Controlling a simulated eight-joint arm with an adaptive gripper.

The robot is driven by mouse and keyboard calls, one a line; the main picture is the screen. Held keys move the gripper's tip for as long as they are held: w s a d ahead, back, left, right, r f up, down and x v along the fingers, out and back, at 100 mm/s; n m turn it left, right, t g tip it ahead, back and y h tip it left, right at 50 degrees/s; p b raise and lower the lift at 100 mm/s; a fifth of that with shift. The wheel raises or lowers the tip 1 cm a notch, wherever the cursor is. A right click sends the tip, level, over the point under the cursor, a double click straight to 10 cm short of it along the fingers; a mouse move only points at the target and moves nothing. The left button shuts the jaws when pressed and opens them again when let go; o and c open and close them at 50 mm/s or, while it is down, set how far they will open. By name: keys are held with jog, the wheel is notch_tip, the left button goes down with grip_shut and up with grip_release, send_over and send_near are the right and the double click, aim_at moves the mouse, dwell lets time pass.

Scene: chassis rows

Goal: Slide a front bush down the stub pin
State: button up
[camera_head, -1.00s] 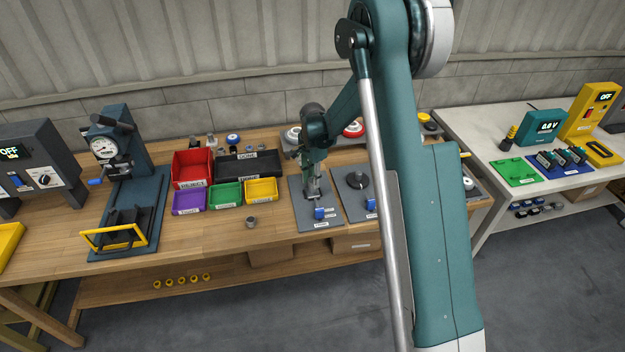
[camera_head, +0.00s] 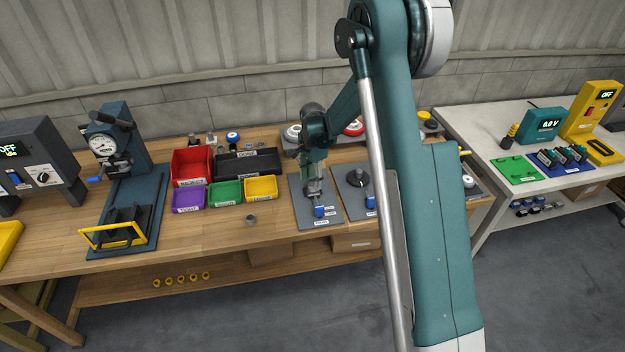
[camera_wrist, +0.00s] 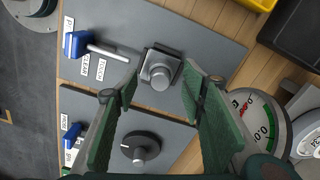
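My gripper (camera_wrist: 160,87) is open, with green pads on either side of a grey block with a short round metal stub (camera_wrist: 160,76) in the wrist view. The stub stands on a grey plate (camera_wrist: 205,38). The pads look apart from it. I cannot tell whether a bush sits on the stub or whether this is the bare pin. In the head view my gripper (camera_head: 314,188) hangs over the left grey plate (camera_head: 303,218) and hides most of what stands there. A small grey cup-like part (camera_head: 251,220) stands on the bench left of that plate.
A blue block (camera_wrist: 76,44) with a metal rod sits on the same plate. A second grey plate (camera_head: 354,205) with a round black knob (camera_wrist: 140,148) lies alongside. Red (camera_head: 190,165), purple (camera_head: 188,200), green (camera_head: 225,194) and yellow (camera_head: 261,188) bins stand left of the gripper.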

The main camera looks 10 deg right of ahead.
jog(key=shift+r, duration=0.1)
notch_tip(320, 180, up, 12)
dwell(1.0)
dwell(0.5)
